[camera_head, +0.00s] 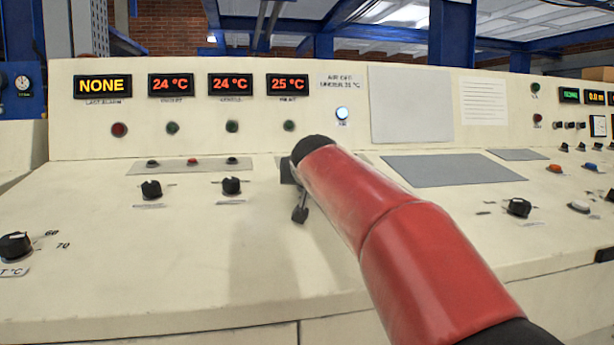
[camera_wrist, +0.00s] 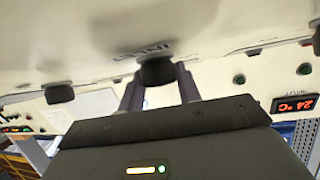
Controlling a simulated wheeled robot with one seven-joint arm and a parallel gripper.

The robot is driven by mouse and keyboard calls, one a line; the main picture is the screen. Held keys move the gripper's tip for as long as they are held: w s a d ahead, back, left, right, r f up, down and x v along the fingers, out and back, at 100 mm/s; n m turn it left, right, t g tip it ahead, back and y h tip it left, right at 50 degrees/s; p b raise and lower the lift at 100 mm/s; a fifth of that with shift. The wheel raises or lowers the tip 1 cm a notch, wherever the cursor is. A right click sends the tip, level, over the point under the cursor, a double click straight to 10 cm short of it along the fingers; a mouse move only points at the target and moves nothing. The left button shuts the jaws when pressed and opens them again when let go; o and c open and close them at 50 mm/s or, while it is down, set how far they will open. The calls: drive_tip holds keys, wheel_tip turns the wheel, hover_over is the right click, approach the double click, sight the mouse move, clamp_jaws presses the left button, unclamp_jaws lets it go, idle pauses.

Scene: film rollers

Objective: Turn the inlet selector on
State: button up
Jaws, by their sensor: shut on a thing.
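The inlet selector is a dark round knob (camera_wrist: 157,72) on the cream panel. It stands at the upper middle of the wrist view, beside an upside-down label (camera_wrist: 145,50) that seems to read INLET. My gripper (camera_wrist: 159,77) has one finger on each side of the knob and is shut on it. In the head view, my gripper (camera_head: 300,208) shows only as small dark parts low over the panel. My red arm hides most of it there, and the knob cannot be made out clearly. The knob's exact angle cannot be told.
Two black knobs, one (camera_head: 151,189) and another (camera_head: 231,186), stand to the left on the sloping console. A black knob (camera_head: 518,208) is to the right. The upright panel behind carries red temperature displays (camera_head: 230,84) and a lit white-blue lamp (camera_head: 342,113). A grey plate (camera_head: 450,170) lies flat.

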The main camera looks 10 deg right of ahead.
drive_tip(key=shift+f+m+h+b, duration=0.1)
drive_tip(key=shift+m+h+b, duration=0.6)
drive_tip(key=shift+m, duration=0.1)
drive_tip(key=shift+g, duration=0.3)
drive_tip(key=o, duration=1)
drive_tip(key=shift+c, duration=0.2)
drive_tip(key=b+v, duration=0.1)
drive_tip(key=v, duration=0.6)
drive_tip(key=shift+s+a, duration=0.25)
drive_tip(key=shift+s, duration=0.1)
drive_tip(key=shift+s, duration=0.1)
